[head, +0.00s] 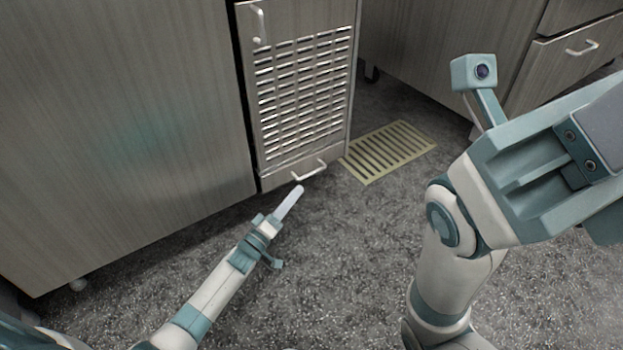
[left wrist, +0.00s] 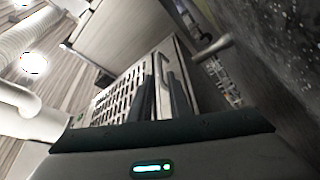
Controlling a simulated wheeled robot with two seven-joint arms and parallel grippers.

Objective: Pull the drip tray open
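The drip tray (head: 283,177) is a low, shut drawer front at the bottom of a grey metal cabinet with a slotted door. Its pale bar handle (head: 309,171) also shows in the left wrist view (left wrist: 164,74), beyond and between the dark fingers. My left gripper (head: 296,192) is low over the floor, just in front of the handle, its fingers pointing at it. The fingers (left wrist: 167,95) stand a little apart with nothing held between them. Contact with the handle cannot be made out. My right arm fills the right side of the head view; its fingers are not visible.
A slotted door (head: 304,95) with its own handle is above the tray. A yellowish floor grate (head: 388,151) lies to the right. Cabinets stand at left (head: 120,130) and at back right (head: 430,50).

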